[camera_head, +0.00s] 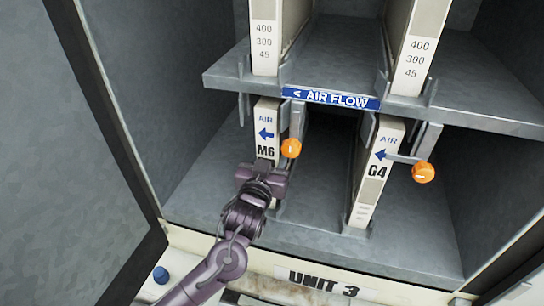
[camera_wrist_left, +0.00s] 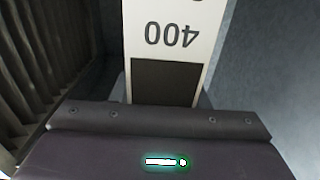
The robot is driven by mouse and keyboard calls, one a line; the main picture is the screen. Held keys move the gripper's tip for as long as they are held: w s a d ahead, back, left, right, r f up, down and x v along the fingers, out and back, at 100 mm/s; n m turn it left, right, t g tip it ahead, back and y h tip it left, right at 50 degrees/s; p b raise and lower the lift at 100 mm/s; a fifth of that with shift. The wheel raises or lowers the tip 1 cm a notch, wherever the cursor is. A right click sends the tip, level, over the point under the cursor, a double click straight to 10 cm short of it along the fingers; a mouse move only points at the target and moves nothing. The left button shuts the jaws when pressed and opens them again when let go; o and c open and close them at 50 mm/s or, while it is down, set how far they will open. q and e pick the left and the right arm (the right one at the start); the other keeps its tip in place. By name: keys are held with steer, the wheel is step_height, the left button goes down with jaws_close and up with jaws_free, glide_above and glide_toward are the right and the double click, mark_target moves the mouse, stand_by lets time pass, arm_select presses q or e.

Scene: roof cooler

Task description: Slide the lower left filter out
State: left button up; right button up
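The lower left filter (camera_head: 267,118) is a narrow white panel marked AIR, with a blue left arrow and M6, standing upright in the lower left slot. In the left wrist view the filter (camera_wrist_left: 172,30) shows an upside-down 400 above a dark patch. My left gripper (camera_head: 262,178) is in front of the filter's lower face and hides its bottom part. Its fingers are hidden in both views, so I cannot tell whether they are open or touching the filter. An orange knob (camera_head: 291,148) sits just right of the filter, below a grey bracket. My right gripper is out of view.
A shelf (camera_head: 330,75) with an AIR FLOW label carries two upper filters. An open door (camera_head: 60,140) stands left. The sill (camera_head: 250,262) is below.

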arm_select(q)
jaws_close()
steer(key=p+v, duration=1.5)
steer(key=v, duration=3.2)
steer(key=shift+r, duration=0.5)
